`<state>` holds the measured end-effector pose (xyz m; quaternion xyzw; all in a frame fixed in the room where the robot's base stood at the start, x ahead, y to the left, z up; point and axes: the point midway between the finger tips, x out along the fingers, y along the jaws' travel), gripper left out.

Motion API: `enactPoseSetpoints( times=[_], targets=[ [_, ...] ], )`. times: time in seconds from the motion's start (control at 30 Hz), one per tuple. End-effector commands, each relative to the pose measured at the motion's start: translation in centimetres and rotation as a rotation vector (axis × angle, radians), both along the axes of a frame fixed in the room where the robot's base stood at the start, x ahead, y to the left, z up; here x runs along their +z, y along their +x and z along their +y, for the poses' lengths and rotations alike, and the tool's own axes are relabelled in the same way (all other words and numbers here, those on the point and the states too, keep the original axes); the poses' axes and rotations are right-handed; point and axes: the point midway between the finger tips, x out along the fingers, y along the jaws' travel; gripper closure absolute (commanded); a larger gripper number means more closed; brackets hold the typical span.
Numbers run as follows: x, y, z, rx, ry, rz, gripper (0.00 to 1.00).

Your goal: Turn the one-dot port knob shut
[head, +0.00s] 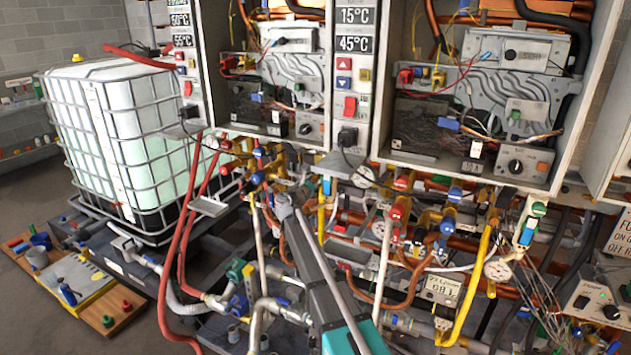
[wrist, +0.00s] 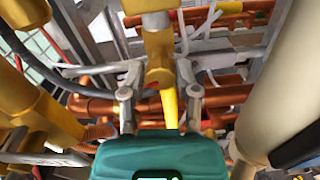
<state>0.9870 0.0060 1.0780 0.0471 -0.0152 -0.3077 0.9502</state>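No dot mark can be read on any knob, so I cannot tell which is the one-dot port knob. In the head view, red (head: 400,182) and blue (head: 455,195) knobs sit on the brass valves below the heaters. In the wrist view, my gripper (wrist: 160,88) is open, its two grey fingers apart. A brass fitting (wrist: 159,65) and a yellow pipe stand in the picture between the fingers; no grip on them shows. In the head view my arm reaches up into the pipework, and its fingertips cannot be made out there.
Copper pipes (wrist: 235,93) cross behind the fingers. A thick pale pipe (wrist: 285,85) is close on the right, brass parts (wrist: 35,110) on the left. Red hoses (head: 183,230) and a caged white tank (head: 120,140) stand left of my arm. Free room among the pipes is tight.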

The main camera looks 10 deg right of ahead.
Motion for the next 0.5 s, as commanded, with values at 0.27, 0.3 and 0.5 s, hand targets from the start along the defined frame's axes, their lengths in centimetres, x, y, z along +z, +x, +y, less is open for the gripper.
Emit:
enactPoseSetpoints(
  times=[0.27, 0.3, 0.5],
  targets=[
    [0.01, 0.01, -0.04, 0.0, 0.0, 0.0, 1.0],
    [0.01, 0.01, -0.06, 0.0, 0.001, -0.001, 1.0],
    [0.01, 0.03, -0.17, -0.002, 0.016, -0.011, 1.0]
  ],
)
